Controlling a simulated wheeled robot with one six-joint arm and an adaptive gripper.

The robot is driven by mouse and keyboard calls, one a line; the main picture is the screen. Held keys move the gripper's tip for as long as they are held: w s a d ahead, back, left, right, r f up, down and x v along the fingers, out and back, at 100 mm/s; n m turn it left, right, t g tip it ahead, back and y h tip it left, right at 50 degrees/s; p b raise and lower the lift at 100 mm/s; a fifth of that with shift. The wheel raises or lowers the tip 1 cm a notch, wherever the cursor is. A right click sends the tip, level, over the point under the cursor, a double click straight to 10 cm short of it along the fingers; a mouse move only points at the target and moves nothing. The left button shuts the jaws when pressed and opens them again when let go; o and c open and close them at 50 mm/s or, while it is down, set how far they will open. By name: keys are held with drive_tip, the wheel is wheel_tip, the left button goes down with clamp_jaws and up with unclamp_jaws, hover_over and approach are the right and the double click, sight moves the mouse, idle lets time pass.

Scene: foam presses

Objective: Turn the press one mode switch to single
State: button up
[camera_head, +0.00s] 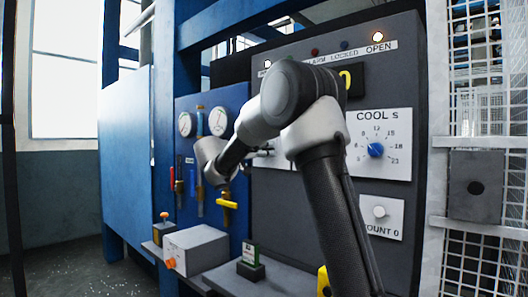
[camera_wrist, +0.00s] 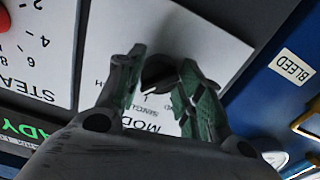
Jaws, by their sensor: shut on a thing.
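The mode switch (camera_wrist: 158,74) is a dark round knob on a white plate (camera_wrist: 195,35), seen upside down in the wrist view. My gripper (camera_wrist: 160,88) has its two green-padded fingers on either side of the knob, shut on it. A pale pointer mark on the knob aims down and left in that view. The lettering MODE and SINGLE shows partly below the knob, between and behind the fingers. I cannot tell exactly which setting the pointer meets. In the head view my gripper (camera_head: 262,152) is at the grey press panel, and my arm hides the switch.
The grey panel (camera_head: 300,220) also holds a blue COOL knob (camera_head: 375,150) and a white COUNT button (camera_head: 379,211). A yellow handle (camera_head: 228,201) and gauges (camera_head: 217,121) are on the blue panel left. A grey box (camera_head: 195,248) stands below. A mesh fence (camera_head: 487,90) is at right.

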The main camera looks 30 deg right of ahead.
drive_tip(key=shift+n, duration=3.6)
drive_tip(key=o, duration=1)
drive_tip(key=v, duration=1.2)
drive_tip(key=shift+n, duration=0.3)
